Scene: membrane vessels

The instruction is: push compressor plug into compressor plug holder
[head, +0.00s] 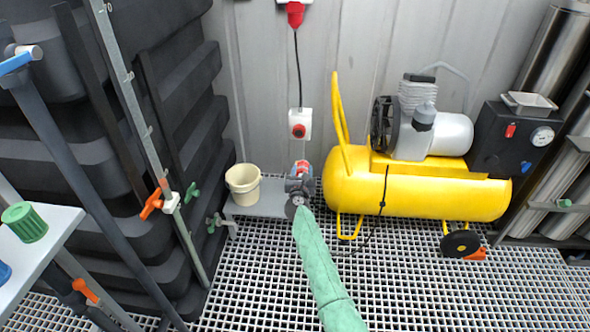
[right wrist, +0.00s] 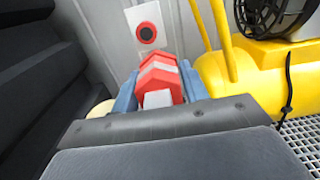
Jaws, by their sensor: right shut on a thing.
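The compressor plug, a red body with a white band, shows between my fingers in the right wrist view (right wrist: 160,75). In the head view a small part of it (head: 302,165) shows above my right gripper (head: 300,176). My right gripper is shut on the plug. A white wall box with a red-rimmed dark round opening (head: 300,124) looks like the plug holder. It is above the plug in the head view and beyond it in the right wrist view (right wrist: 146,32). The plug and box appear apart. My left gripper is out of view.
A yellow compressor (head: 420,195) stands right of my gripper. A cream bucket (head: 243,184) sits on a grey shelf (head: 262,203) to the left. Black tanks and pipes fill the left side. A red plug (head: 295,14) with a black cable hangs above the box.

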